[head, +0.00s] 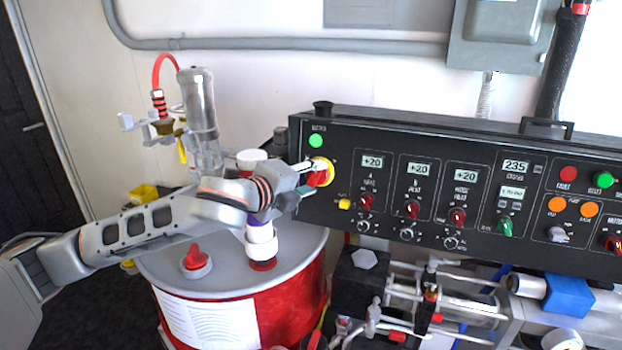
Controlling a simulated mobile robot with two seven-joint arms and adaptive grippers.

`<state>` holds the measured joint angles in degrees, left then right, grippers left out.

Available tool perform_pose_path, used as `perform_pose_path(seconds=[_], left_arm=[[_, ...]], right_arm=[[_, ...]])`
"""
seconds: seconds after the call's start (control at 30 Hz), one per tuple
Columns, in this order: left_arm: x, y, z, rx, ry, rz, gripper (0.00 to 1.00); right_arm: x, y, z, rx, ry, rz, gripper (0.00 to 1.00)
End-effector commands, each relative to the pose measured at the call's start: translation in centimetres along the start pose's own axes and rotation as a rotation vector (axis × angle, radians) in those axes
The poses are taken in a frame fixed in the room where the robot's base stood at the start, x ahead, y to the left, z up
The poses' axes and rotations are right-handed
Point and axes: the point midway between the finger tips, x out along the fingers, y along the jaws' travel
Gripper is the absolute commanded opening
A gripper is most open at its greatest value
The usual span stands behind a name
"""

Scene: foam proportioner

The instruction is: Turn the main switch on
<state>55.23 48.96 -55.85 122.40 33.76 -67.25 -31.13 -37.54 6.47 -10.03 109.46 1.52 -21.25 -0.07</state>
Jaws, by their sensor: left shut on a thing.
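The main switch (323,173) is a red rotary knob on a yellow round plate at the left end of the black control panel (385,140). My left gripper (312,175) reaches it from the left and is shut on the red knob. The fingers cover part of the knob, so its exact angle cannot be read. A green lamp (316,141) sits just above the switch. My right gripper does not show.
A red drum (290,300) with a grey lid stands below my left arm, with a pump (200,105) and fittings on it. The panel carries displays and several other knobs, including a red one (366,201). Pipes and valves (430,300) lie under the panel.

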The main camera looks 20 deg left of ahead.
Motion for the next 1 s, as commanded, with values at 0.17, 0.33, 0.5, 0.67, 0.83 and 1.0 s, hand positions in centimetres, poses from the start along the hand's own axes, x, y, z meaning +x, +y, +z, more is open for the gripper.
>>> perform_pose_path(seconds=[0.17,0.33,0.5,0.67,0.83,1.0], left_arm=[[0.01,-0.05,0.00,0.148,0.000,0.039,0.16],[0.02,-0.06,-0.05,0.266,0.001,0.069,0.16],[0.02,-0.05,-0.07,0.349,0.001,0.091,0.16],[0.03,-0.01,-0.09,0.398,0.001,0.105,0.16],[0.03,0.02,-0.10,0.422,0.002,0.111,0.16],[0.03,0.03,-0.09,0.427,0.001,0.113,0.16]], right_arm=[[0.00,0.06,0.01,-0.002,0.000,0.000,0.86],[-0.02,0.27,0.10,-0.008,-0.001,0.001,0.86],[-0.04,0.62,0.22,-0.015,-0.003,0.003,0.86],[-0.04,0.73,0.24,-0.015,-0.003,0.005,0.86],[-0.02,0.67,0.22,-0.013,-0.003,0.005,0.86],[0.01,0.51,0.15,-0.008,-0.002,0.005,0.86]])
